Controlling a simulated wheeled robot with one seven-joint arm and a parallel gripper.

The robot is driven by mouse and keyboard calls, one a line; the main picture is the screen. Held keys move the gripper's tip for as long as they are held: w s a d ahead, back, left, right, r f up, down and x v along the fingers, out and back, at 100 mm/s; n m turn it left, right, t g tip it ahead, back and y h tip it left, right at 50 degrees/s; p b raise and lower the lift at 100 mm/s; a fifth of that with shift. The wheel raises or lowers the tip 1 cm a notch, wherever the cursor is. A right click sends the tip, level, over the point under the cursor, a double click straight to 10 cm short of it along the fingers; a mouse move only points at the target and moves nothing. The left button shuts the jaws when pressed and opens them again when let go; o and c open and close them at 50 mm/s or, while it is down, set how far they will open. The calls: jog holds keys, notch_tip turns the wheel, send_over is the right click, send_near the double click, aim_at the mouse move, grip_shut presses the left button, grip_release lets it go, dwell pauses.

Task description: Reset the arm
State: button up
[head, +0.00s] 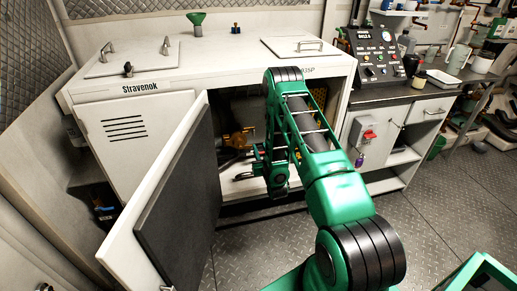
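My green and black arm reaches forward from the bottom right toward the open front of the white chiller cabinet (120,93). Its far joint is at the cabinet's top front edge, and the end links bend down in front of the opening. My gripper (243,177) shows small at the opening, pointing left. Its fingers are too small and dark to tell whether they are open or shut, or whether they hold anything. The cabinet door (178,200) stands swung open to the left of my arm. Orange and yellow parts (238,140) show inside the dark interior.
A green funnel (196,20) stands on the cabinet top between two handled lids. At right, a counter carries a control panel (376,52), a white tray (443,79) and bottles. A red switch (369,135) is on the counter's front. Metal floor (440,215) is clear at right.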

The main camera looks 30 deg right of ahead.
dwell(0.4)
jog(key=s+d+r+g, duration=0.2)
jog(key=d+r+g, duration=0.15)
jog(key=r, duration=0.35)
jog(key=s+d+r+g, duration=0.2)
jog(key=r+g, duration=0.2)
jog(key=r, duration=0.4)
jog(key=s+r+m+g, duration=0.1)
jog(key=s+r+g, duration=0.1)
jog(key=s+r, duration=0.3)
jog(key=s+a+r+g+y, duration=0.1)
jog(key=s+a+r+g, duration=0.1)
jog(key=s, duration=1.1)
jog(key=s+a+r+m+g+y, duration=0.1)
jog(key=s+a+r+g+y, duration=0.1)
jog(key=s+a, duration=0.5)
jog(key=s+a+r+m+g+y, duration=0.1)
jog(key=s+a+r+g, duration=0.3)
jog(key=s, duration=1.5)
notch_tip(320, 180, up, 2)
jog(key=shift+a+y, duration=0.25)
jog(key=shift+y, duration=0.35)
